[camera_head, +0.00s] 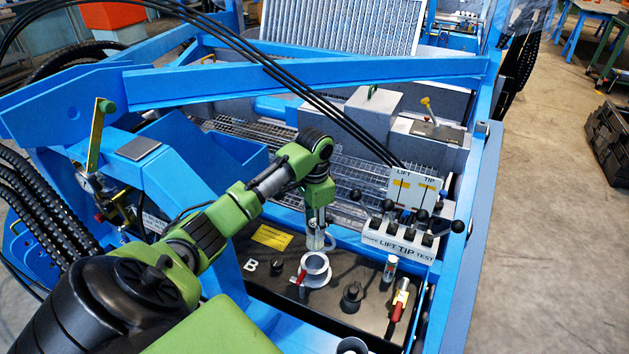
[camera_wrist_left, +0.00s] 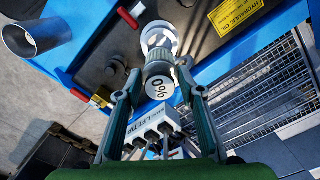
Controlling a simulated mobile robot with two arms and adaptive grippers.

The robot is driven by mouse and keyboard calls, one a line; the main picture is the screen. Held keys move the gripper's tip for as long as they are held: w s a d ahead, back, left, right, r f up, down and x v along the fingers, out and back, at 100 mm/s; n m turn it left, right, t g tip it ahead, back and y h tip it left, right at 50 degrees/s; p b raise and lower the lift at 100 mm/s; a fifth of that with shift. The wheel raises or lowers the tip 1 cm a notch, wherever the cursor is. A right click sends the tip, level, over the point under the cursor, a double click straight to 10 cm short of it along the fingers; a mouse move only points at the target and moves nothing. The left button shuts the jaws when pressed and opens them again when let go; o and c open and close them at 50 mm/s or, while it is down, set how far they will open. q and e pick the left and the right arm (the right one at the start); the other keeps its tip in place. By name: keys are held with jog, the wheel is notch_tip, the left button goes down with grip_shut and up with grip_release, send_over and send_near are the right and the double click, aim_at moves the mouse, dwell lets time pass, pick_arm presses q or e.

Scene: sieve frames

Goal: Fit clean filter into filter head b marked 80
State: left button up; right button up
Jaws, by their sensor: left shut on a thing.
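My left gripper (camera_head: 319,240) is shut on a grey cylindrical filter and points down over the panel. In the left wrist view the filter (camera_wrist_left: 158,80) sits between the two fingers, with its round end marked "0%" facing the camera. Filter head b (camera_head: 314,266) is a white, open-topped round housing on the dark panel, near a white letter B, with a red lever at its left. It also shows in the left wrist view (camera_wrist_left: 160,38), just beyond the filter. The filter is above or at its opening; I cannot tell whether they touch. I cannot read an 80.
A lever block (camera_head: 400,240) marked LIFT, TIP and TEST stands right of the housing. A black knob (camera_head: 351,297) and a red-handled valve (camera_head: 400,300) are on the panel. A grey open tube (camera_wrist_left: 35,38) is beyond the panel edge. Black hoses cross above.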

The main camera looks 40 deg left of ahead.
aim_at(315, 246)
pick_arm(q)
notch_tip(315, 246, down, 10)
jog(key=shift+r+b, duration=0.25)
jog(key=shift+b, duration=0.05)
notch_tip(315, 246, down, 4)
jog(key=shift+f, duration=0.3)
jog(key=shift+b, duration=0.3)
jog(key=shift+s+d+f, duration=0.15)
jog(key=shift+s+f, duration=0.1)
jog(key=shift+f, duration=0.25)
jog(key=o, duration=1.1)
jog(key=shift+f, duration=0.1)
jog(key=shift+o, duration=0.6)
jog(key=shift+w+f, duration=0.1)
jog(key=shift+f, duration=0.15)
jog(key=shift+r, duration=0.2)
